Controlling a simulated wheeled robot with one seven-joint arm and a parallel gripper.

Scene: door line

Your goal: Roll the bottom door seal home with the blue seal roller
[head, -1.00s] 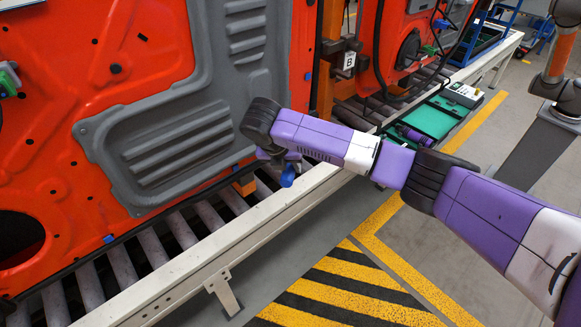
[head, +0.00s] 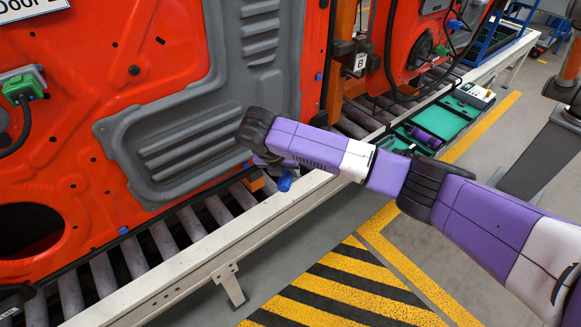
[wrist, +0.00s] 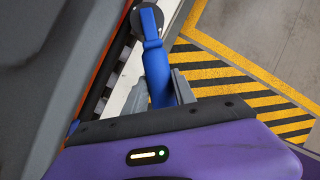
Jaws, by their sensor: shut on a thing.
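The blue seal roller (head: 285,181) is held in my gripper (head: 270,162), low beside the bottom edge of the orange door (head: 60,180). In the wrist view the roller's blue handle (wrist: 158,78) stands between the grey fingers of my gripper (wrist: 168,92), which are shut on it. I cannot tell if the wheel touches the seal. The bottom door seal (head: 88,258) shows as a thin dark line along the door's lower edge; my gripper hides part of its right end.
A roller conveyor (head: 165,240) with a pale side rail (head: 215,250) runs under the door. A second orange door (head: 425,35) stands farther along. A green-lined tray (head: 440,118) sits beyond my arm. Striped floor marking (head: 340,290) lies in front.

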